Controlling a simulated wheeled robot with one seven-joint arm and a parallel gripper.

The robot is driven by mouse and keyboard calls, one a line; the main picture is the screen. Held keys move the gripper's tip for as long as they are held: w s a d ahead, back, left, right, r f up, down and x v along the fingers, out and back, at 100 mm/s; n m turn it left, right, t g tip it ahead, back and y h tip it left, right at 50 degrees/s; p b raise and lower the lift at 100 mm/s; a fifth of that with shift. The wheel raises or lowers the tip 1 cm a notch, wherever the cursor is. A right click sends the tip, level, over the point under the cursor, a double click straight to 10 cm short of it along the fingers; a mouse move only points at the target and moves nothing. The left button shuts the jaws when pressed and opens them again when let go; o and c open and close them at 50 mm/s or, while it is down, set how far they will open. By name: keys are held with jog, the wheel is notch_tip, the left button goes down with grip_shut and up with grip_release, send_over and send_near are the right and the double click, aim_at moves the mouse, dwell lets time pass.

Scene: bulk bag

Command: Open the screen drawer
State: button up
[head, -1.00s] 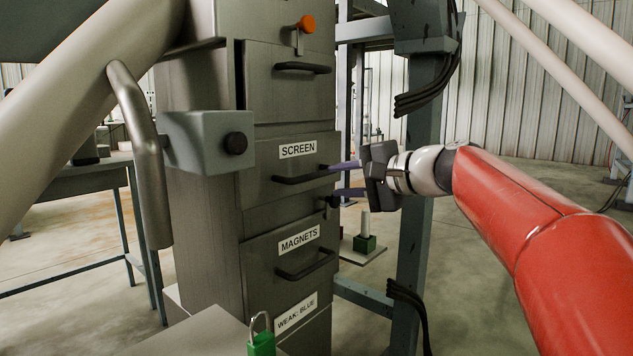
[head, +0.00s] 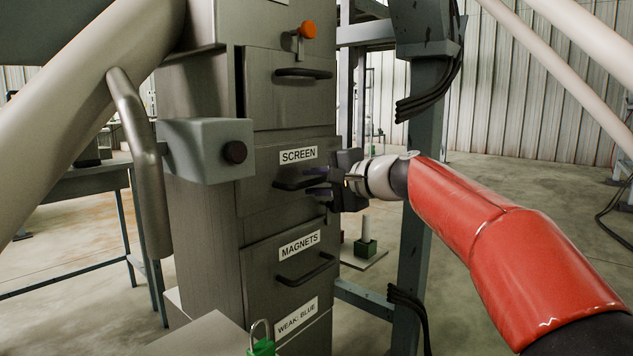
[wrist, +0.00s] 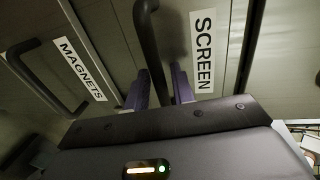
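The screen drawer (head: 262,205) is a grey metal front with a white SCREEN label (head: 298,155) and a dark bar handle (head: 288,184). It looks flush with the cabinet. My gripper (head: 314,182) is at the right part of this handle, its purple fingers apart, one above and one below the bar. In the wrist view, the handle (wrist: 148,45) runs down between the two spread fingers of my gripper (wrist: 159,88), with the SCREEN label (wrist: 203,50) at the right. Contact with the bar cannot be told.
The magnets drawer (head: 262,270) is shut below, with its own handle (head: 306,270). An upper drawer has a handle (head: 303,72) and an orange knob (head: 307,25) above. A grey box with a black knob (head: 205,148) juts out at left. A steel post (head: 418,150) stands right of the cabinet.

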grip_shut()
jog(key=f+b+v, duration=0.2)
jog(key=b+v, duration=0.1)
jog(key=v, duration=0.7)
jog(key=f+b+v, duration=0.2)
jog(key=b+v, duration=0.2)
jog(key=v, duration=0.6)
jog(key=shift+s+d, duration=0.3)
jog(key=shift+d, duration=0.2)
jog(key=shift+o, duration=1.1)
grip_release()
